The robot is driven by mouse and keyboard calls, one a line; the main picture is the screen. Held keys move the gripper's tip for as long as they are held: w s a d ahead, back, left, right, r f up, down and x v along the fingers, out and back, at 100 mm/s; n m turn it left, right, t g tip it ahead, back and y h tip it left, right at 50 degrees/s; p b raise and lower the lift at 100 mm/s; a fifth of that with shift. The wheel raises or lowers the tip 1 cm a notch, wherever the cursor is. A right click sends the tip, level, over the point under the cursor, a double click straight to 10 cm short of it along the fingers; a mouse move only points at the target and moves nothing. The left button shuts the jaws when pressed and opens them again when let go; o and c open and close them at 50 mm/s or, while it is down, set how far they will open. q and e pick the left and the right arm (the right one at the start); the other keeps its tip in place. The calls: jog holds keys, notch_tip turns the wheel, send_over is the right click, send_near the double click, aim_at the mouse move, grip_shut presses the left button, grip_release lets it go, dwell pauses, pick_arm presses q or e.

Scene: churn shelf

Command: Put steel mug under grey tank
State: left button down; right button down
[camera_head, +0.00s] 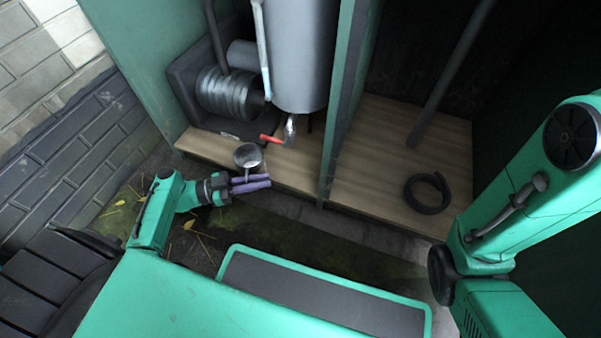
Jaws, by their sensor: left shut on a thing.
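The steel mug (248,155) is a small round metal cup with its open top showing. It is at the front edge of the left wooden shelf, left of and below the red-handled tap (284,138). The grey tank (300,55) is a large upright cylinder above the shelf, with the tap at its bottom. My left gripper (250,182) has purple fingers and is shut on the mug at its near side. I cannot tell whether the mug touches the shelf. My right arm (510,200) comes in at the right; its gripper is out of view.
A ribbed metal duct (228,92) stands left of the tank. A green divider (345,90) separates the two bays. The right wooden shelf (375,165) holds a black ring (427,192) and a slanted grey pipe (450,75). The board under the tap looks clear.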

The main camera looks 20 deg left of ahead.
pick_arm(q)
jog(key=b+x, duration=0.3)
jog(key=x, duration=0.9)
jog(key=shift+f, duration=0.1)
jog(key=shift+f+b, duration=0.65)
jog(key=shift+f, duration=0.15)
jog(key=shift+a+r, duration=0.1)
jog(key=shift+r, duration=0.05)
jog(key=c, duration=0.9)
grip_release()
